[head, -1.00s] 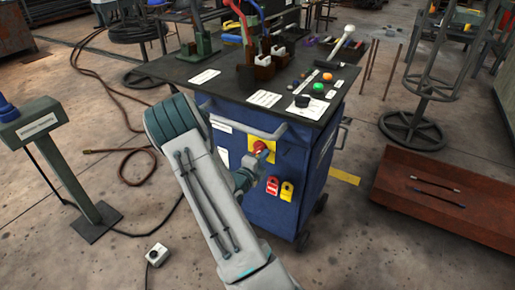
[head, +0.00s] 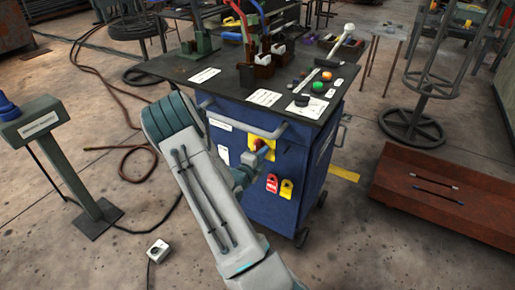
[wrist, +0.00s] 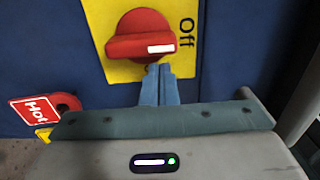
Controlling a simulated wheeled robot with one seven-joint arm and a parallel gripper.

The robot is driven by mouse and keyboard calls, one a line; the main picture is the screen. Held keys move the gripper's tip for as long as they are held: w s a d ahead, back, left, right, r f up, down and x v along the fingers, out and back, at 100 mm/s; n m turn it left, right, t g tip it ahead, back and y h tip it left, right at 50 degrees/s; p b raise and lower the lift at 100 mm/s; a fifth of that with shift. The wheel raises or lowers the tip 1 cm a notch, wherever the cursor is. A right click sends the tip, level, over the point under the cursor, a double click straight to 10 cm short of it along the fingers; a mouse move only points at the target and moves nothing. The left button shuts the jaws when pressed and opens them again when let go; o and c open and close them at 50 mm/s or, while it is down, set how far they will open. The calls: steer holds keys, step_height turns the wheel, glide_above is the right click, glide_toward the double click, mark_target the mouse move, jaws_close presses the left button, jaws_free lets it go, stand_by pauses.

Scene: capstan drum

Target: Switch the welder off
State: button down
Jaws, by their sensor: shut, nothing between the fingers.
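A red rotary knob (wrist: 142,38) sits on a yellow plate (wrist: 100,15) in the wrist view. Its bar lies roughly level, and the white mark on it is at the right end, towards the printed word "Off". The plate (head: 270,139) is on the front of the blue cabinet (head: 268,215) in the head view, with the knob partly hidden by my gripper. My gripper (wrist: 159,70) is shut and empty. Its blue fingertips are just below the knob's bar, near its middle; I cannot tell whether they touch it.
A grey rail (head: 245,129) runs above the plate. The dark cabinet top (head: 215,95) holds buttons and tools. A pedestal (head: 75,165) stands at left.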

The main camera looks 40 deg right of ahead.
steer(key=p+v, duration=0.2)
steer(key=v, duration=0.6)
steer(key=shift+p, duration=0.35)
